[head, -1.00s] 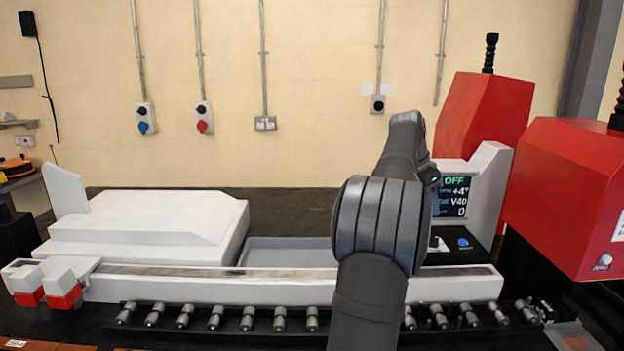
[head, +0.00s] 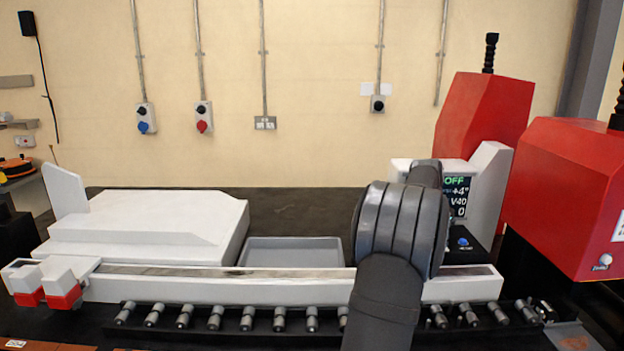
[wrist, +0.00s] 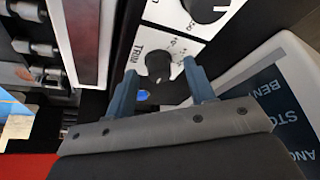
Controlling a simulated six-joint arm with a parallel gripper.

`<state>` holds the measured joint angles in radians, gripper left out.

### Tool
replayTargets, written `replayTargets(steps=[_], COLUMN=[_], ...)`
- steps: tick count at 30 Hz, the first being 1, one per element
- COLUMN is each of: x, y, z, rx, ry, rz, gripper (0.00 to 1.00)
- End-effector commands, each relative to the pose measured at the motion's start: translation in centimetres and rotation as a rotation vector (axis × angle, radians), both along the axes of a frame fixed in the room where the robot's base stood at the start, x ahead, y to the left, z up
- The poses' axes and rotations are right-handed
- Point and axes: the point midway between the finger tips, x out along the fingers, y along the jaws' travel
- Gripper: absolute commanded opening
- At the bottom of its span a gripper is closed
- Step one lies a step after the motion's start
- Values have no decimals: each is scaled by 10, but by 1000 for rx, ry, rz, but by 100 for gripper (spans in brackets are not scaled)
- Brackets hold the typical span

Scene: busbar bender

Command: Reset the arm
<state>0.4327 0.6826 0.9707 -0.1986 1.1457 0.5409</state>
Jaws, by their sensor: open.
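My gripper (wrist: 160,72) is open in the wrist view, its two blue-grey fingers apart with nothing held. Beyond the fingers, in line with the gap, is a black knob (wrist: 158,65) on a white panel marked TRIM. I cannot tell whether the fingers touch it. In the head view my arm stands in front of the control panel and hides the gripper. The screen (head: 455,196) beside it reads OFF, with its left edge covered.
Another black knob (wrist: 206,8) sits above the first. The bender's white rail (head: 220,284) runs across the front, with a row of grey rollers (head: 247,318) before it. Red housings (head: 565,195) rise at the right. A grey tray (head: 292,251) lies behind the rail.

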Motion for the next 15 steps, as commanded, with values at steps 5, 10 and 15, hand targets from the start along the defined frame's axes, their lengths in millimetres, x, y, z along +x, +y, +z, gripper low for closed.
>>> replayTargets(steps=[5, 10, 15], x=[-1, -1, -2], y=[-2, -2, -3], z=[1, 0, 0], rx=[-1, 0, 0], ry=[-1, -1, 0], rz=[117, 231, 339], gripper=[50, 50, 50])
